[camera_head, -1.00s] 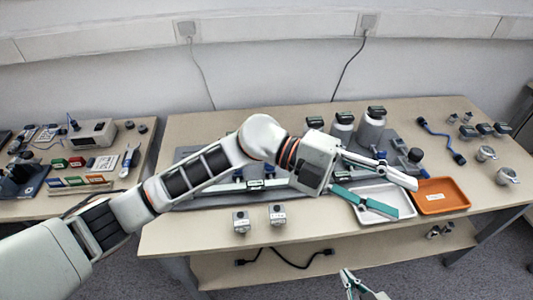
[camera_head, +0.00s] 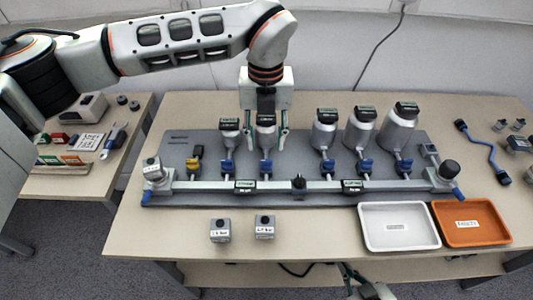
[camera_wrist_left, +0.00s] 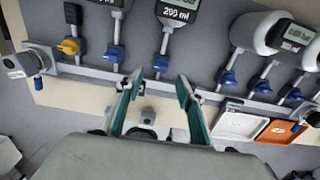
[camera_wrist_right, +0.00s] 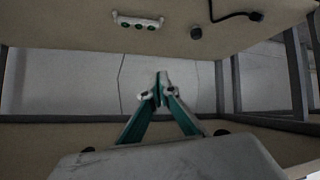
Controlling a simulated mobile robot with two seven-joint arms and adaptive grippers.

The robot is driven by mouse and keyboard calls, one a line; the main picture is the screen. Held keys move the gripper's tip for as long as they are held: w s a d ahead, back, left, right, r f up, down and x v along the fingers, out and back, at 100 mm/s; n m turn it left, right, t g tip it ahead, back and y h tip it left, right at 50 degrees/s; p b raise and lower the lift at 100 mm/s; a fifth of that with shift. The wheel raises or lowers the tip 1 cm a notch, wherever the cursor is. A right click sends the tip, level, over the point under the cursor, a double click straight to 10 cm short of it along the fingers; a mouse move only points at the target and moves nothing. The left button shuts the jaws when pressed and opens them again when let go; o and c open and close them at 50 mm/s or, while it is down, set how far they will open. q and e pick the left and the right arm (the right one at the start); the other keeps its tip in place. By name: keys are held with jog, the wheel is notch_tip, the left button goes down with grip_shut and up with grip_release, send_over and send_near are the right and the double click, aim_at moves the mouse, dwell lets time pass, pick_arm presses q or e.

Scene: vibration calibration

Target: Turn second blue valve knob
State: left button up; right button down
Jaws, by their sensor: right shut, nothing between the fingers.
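A grey rig panel (camera_head: 180,140) on the table carries a row of blue valve knobs below upright cylinders with dark displays. The second blue valve knob from the left (camera_head: 266,168) sits below the second cylinder; in the left wrist view it (camera_wrist_left: 161,63) lies just ahead of the fingertips, between their lines. My left gripper (camera_head: 265,135) points down over that cylinder, fingers spread either side, empty; it also shows in the left wrist view (camera_wrist_left: 160,86). My right gripper (camera_head: 357,277) is low at the table's front edge, shut and empty, also in the right wrist view (camera_wrist_right: 160,78).
A yellow knob (camera_head: 193,165) and the first blue knob (camera_head: 227,167) stand to the left; more blue knobs stand right. A white tray (camera_head: 368,238) and an orange tray (camera_head: 446,236) lie front right. Two small grey blocks (camera_head: 220,231) (camera_head: 265,227) stand in front of the panel.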

aim_at(266, 160)
pick_arm(q)
notch_tip(266, 160, down, 7)
jog(key=shift+r+b, duration=0.15)
jog(key=shift+b, duration=0.35)
grip_shut()
